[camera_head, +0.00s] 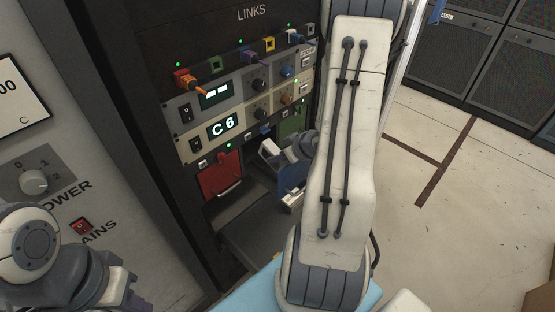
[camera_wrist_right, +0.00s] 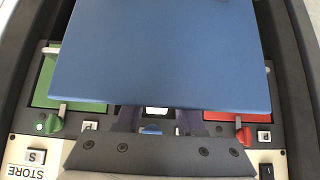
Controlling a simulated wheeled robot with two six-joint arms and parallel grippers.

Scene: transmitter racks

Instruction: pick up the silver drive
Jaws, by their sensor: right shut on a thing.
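A blue box-shaped drive (camera_wrist_right: 160,50) fills the upper middle of the right wrist view. The purple fingers of my right gripper (camera_wrist_right: 158,121) reach under its near edge and are shut on it; the contact is mostly hidden. In the head view, part of the blue drive (camera_head: 293,177) shows beside my right wrist, in front of the rack. I cannot make out a silver drive in either view. My left arm is at the lower left of the head view.
A red drive (camera_head: 220,175) and a green drive (camera_head: 293,122) sit in the rack on either side of the bay. A panel reading C6 (camera_head: 222,126) and coloured plugs are above. A dark shelf (camera_head: 262,235) lies below. Open floor (camera_head: 480,210) is at right.

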